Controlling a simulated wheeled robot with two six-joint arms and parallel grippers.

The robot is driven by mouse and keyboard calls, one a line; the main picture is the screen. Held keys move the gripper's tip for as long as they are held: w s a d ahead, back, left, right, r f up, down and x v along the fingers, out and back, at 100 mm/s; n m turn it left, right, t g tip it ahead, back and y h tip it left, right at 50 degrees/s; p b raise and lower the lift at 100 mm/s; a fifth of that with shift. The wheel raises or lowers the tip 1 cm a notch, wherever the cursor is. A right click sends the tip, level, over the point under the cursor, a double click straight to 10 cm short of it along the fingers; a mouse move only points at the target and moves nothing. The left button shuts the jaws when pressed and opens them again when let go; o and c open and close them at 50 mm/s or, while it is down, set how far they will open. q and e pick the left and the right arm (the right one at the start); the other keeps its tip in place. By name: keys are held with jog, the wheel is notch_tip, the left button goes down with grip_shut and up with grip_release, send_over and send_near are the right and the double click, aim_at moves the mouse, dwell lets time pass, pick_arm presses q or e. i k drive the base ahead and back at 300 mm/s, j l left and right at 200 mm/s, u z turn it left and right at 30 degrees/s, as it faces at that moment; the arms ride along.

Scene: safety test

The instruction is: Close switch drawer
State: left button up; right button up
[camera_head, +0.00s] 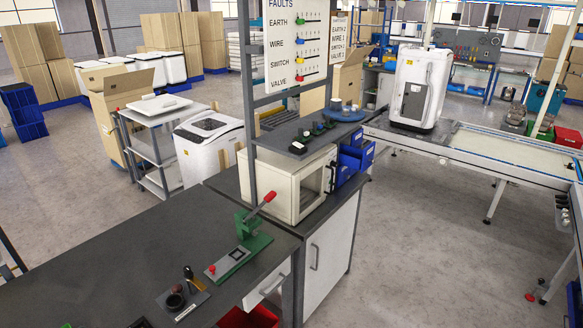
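A white drawer front (265,289) with a grey bar handle shows under the edge of the dark workbench, left of a white cabinet door (328,258). It lies close beneath the bench edge; I cannot tell whether it is fully shut or slightly out. No label on it can be read, so I cannot tell whether it is the switch drawer. A red bin (248,318) shows below it, cut by the bottom edge. Neither of my grippers is in view.
The dark bench (110,265) carries a green lever press (240,250) with a red handle and a small tester (182,298). A white oven-like box (290,186) stands behind. A conveyor (500,165) runs at the right. Open grey floor (420,250) lies right of the cabinet.

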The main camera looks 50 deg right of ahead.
aim_at(355, 153)
jog(key=z, duration=2.35)
jog(key=i+z, duration=0.1)
jog(key=i, duration=1.15)
jog(key=j, duration=0.1)
